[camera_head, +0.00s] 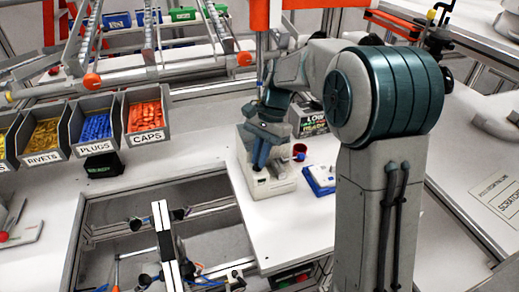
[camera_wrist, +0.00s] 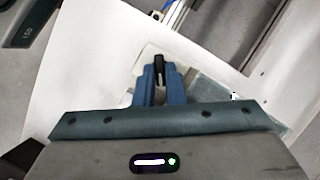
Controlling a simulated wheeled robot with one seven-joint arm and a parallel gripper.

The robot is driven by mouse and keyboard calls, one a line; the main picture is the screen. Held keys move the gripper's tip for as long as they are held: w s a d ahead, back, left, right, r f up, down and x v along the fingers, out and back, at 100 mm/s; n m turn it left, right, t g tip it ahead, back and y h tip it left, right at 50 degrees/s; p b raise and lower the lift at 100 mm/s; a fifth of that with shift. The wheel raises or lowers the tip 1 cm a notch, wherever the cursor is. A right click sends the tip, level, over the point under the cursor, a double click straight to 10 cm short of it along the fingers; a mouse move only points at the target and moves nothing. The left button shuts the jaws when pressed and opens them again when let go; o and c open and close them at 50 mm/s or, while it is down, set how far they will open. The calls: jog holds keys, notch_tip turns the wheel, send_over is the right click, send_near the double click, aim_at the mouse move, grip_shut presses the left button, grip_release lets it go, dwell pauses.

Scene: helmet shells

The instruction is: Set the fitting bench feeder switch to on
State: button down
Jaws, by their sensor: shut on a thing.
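The feeder switch appears in the wrist view as a small black lever (camera_wrist: 159,63) on a pale plate. My gripper (camera_wrist: 160,74) has its two blue fingers shut on this lever, one finger on each side. In the head view my gripper (camera_head: 259,163) points down at a pale grey box (camera_head: 283,186) on the white bench (camera_head: 300,231). The fingers hide the lever there. I cannot read any on or off marks, so the switch's setting cannot be told.
A blue and white box (camera_head: 321,179) and a red-rimmed dark cup (camera_head: 299,152) stand close right of the grey box. Bins of rivets, plugs (camera_head: 92,127) and caps (camera_head: 145,115) line the left. An open frame (camera_head: 150,233) lies left of the bench.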

jog(key=n, duration=0.2)
jog(key=n+h+p, duration=0.2)
jog(key=n, duration=0.1)
jog(key=shift+w+a+r+n+g, duration=0.1)
jog(key=shift+a+n+g, duration=0.2)
jog(key=shift+g, duration=0.1)
jog(key=n+h, duration=0.1)
jog(key=n, duration=0.1)
jog(key=n+h+p, duration=0.1)
jog(key=n, duration=0.2)
jog(key=shift+a+p, duration=0.2)
jog(key=shift+p, duration=0.1)
jog(key=shift+n, duration=0.4)
jog(key=c, duration=1.8)
grip_release()
jog(key=shift+a+b+v, duration=0.2)
jog(key=shift+b+v, duration=0.3)
jog(key=shift+v, duration=6.3)
